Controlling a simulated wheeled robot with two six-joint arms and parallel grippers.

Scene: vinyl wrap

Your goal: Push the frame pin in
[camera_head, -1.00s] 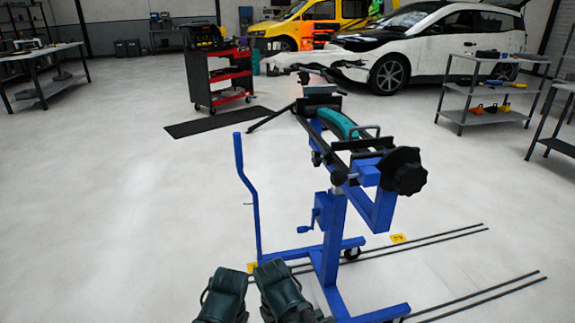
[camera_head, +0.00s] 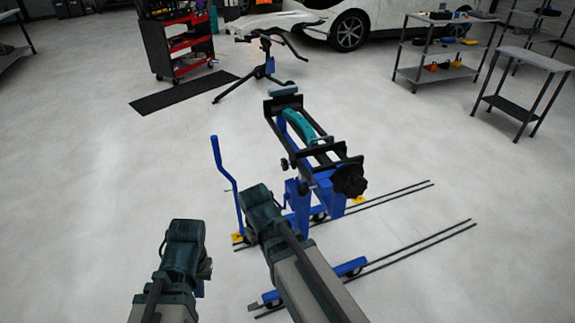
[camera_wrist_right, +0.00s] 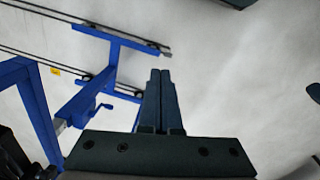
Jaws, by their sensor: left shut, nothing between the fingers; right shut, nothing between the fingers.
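The blue wheeled stand (camera_head: 300,195) stands just ahead of my arms, with a black film-roll frame on top and a teal roll (camera_head: 297,125) in it. A black knob (camera_head: 349,180) sits at the frame's near end. I cannot make out the frame pin for certain. My left gripper (camera_head: 206,268) is left of the stand's base, small and partly hidden by its arm, shut and empty. My right gripper (camera_wrist_right: 160,74) is shut and empty over bare floor.
Dark floor rails (camera_head: 410,249) run under the stand to the right. A red tool cart (camera_head: 182,45), a black mat (camera_head: 183,92) and a second stand (camera_head: 266,65) are farther back. Grey shelves (camera_head: 436,72) stand at the right. The floor at left is clear.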

